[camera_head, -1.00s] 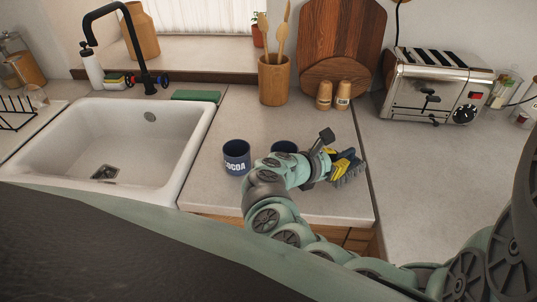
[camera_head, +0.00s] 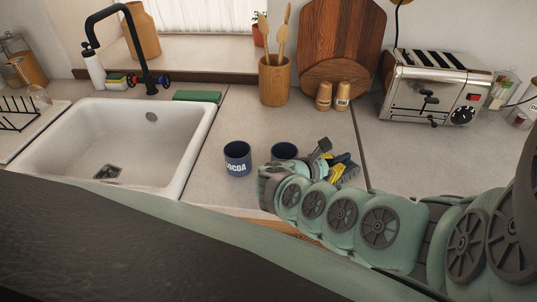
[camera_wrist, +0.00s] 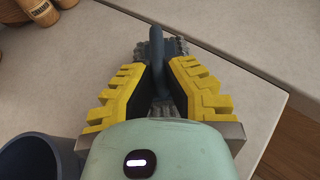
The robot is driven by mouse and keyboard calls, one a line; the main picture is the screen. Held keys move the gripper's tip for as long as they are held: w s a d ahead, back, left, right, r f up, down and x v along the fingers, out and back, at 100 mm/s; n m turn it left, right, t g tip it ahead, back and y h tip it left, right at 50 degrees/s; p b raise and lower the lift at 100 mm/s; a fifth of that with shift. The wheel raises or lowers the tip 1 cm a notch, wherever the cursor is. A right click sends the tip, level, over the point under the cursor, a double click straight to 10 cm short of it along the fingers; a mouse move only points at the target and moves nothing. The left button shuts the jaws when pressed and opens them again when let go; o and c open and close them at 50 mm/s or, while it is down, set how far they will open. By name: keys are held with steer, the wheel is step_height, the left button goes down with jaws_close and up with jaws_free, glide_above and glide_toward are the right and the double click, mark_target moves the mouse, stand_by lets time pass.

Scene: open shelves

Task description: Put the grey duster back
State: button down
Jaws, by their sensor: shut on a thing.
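My gripper (camera_head: 342,165) has yellow fingers and is over the counter right of the two dark blue mugs. In the wrist view my gripper (camera_wrist: 158,85) is shut on the grey duster (camera_wrist: 156,45). The duster's dark handle stands between the fingers, and its grey bristles show beyond and below them. In the head view the duster (camera_head: 350,174) is mostly hidden by the fingers. I cannot tell whether its bristles touch the counter.
A COCOA mug (camera_head: 237,160) and a second mug (camera_head: 284,150) stand left of my gripper. Shakers (camera_head: 324,97), a utensil pot (camera_head: 275,82) and a toaster (camera_head: 437,88) stand behind. The sink (camera_head: 120,145) is left. Counter between shakers and gripper is clear.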

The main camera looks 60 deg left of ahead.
steer(key=shift+w+d+f, duration=0.1)
steer(key=shift+w+d, duration=0.05)
steer(key=shift+d, duration=0.05)
stand_by(0.3)
steer(key=shift+f, duration=0.2)
steer(key=c, duration=1.1)
jaws_free()
steer(key=shift+r, duration=0.1)
steer(key=shift+c, duration=0.2)
steer(key=shift+r, duration=0.1)
